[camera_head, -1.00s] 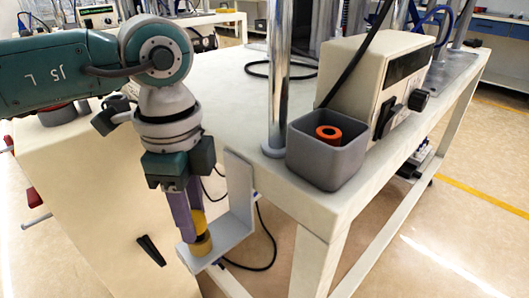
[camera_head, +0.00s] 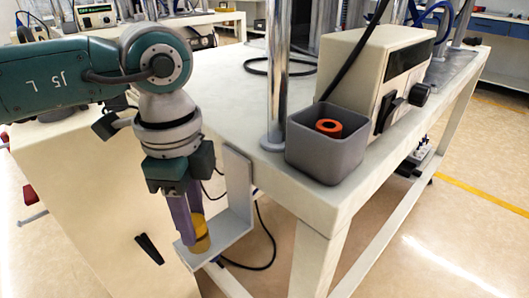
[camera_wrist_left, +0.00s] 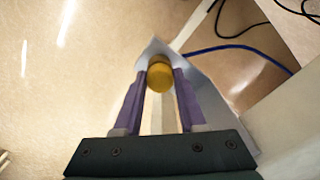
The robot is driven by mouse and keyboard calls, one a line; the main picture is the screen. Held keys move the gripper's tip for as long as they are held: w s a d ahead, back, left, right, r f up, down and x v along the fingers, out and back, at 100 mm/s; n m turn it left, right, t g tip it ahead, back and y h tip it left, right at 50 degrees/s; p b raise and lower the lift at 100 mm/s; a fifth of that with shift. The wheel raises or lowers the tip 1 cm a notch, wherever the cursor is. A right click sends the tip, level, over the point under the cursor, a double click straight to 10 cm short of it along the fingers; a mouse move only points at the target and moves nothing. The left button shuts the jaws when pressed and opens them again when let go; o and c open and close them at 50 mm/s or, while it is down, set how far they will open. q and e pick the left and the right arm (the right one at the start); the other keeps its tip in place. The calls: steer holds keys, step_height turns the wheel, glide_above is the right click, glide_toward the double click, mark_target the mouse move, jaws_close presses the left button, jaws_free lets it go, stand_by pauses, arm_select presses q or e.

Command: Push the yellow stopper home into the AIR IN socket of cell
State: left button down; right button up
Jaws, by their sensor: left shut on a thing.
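The yellow stopper (camera_head: 197,222) stands upright over the grey L-shaped bracket (camera_head: 236,222) at the table's corner. My left gripper (camera_head: 188,228) points down with its purple fingers shut on the stopper. In the left wrist view the yellow stopper (camera_wrist_left: 160,66) sits between the fingertips (camera_wrist_left: 159,77). A duller tan round part (camera_head: 201,244) shows directly below the stopper on the bracket ledge, with no clear gap between them. The fingers partly hide this join, and I cannot tell how deep the stopper sits. No AIR IN label is readable. My right gripper is out of view.
A grey square bin (camera_head: 325,160) with an orange ring (camera_head: 329,128) stands on the table corner, beside a metal post (camera_head: 277,80) and a cream instrument box (camera_head: 375,75). A dark cable (camera_head: 262,240) hangs beside the bracket. Open floor lies in front.

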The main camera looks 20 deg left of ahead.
arm_select(q)
steer(key=shift+c, duration=1)
jaws_free()
step_height(320, 180, up, 7)
steer(key=p, duration=0.7)
steer(key=shift+r+p, duration=0.15)
steer(key=shift+p, duration=0.2)
step_height(320, 180, up, 4)
steer(key=p, duration=0.4)
